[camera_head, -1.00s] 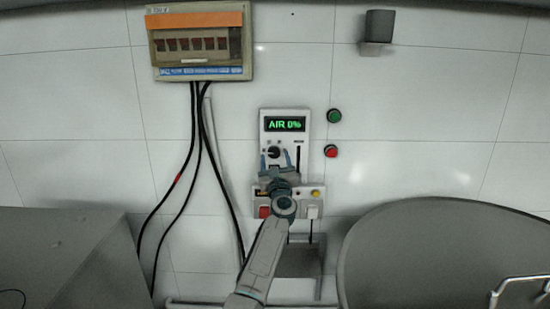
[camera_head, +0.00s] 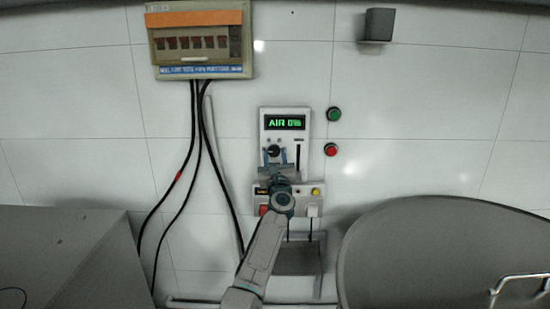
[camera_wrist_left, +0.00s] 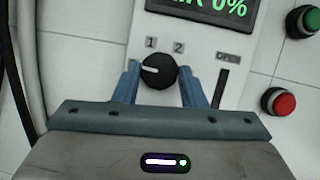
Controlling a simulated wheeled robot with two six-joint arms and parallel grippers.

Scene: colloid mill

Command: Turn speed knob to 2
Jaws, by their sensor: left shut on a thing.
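The black round speed knob (camera_wrist_left: 158,71) sits on the white control panel (camera_wrist_left: 208,52), below the labels 1 and 2. Its white mark points roughly to the left, below label 1. The knob also shows small in the head view (camera_head: 273,151). My left gripper (camera_wrist_left: 159,73) has its blue fingers on either side of the knob, shut on it. In the head view the left gripper (camera_head: 276,156) reaches the panel from below. The screen (camera_head: 285,123) above the knob reads AIR 0%. My right gripper is not in view.
A slider slot (camera_wrist_left: 220,88) is right of the knob. Green (camera_head: 334,114) and red (camera_head: 331,149) buttons are on the wall to the right. A lower switch box (camera_head: 313,206) sits under the panel. Black cables (camera_head: 220,180) hang to the left.

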